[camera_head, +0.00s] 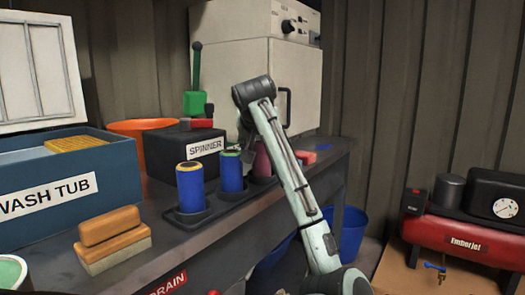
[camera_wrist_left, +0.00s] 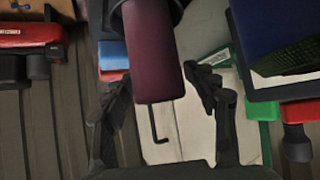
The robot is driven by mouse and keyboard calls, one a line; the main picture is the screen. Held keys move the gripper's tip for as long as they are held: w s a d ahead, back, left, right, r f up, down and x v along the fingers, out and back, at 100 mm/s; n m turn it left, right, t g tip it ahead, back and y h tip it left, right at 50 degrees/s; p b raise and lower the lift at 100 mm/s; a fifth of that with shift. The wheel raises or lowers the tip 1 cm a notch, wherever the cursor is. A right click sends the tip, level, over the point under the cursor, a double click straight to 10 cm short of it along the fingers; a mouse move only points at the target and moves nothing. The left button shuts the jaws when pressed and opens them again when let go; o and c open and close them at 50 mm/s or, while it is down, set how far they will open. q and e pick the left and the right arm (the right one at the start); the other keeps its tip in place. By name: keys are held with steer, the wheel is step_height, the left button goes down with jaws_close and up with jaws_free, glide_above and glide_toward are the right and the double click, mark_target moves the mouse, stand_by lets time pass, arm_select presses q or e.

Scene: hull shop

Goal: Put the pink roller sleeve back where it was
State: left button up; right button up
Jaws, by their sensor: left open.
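The pink roller sleeve (camera_head: 262,160) stands upright at the right end of the dark tray (camera_head: 216,207) on the bench, partly hidden by my left arm. In the left wrist view, which looks upside down, the sleeve (camera_wrist_left: 150,55) shows as a dark pink cylinder with its base at a dark ring at the top. My left gripper (camera_wrist_left: 168,115) is open, with one finger on each side of the sleeve's free end; I cannot tell whether they touch it. In the head view the gripper is mostly hidden behind the arm. My right gripper is not in view.
Two blue sleeves (camera_head: 190,187) (camera_head: 231,172) stand in the same tray. The black spinner box (camera_head: 170,150), wash tub (camera_head: 70,195) and orange-brown brush (camera_head: 112,240) are to the left. A white cabinet (camera_head: 230,75) stands behind. A red block (camera_head: 306,157) lies right of the tray.

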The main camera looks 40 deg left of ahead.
arm_select(q)
steer(key=v, duration=1)
steer(key=shift+s+d+r, duration=0.15)
steer(key=shift+s+d, duration=0.05)
steer(key=shift+s, duration=0.05)
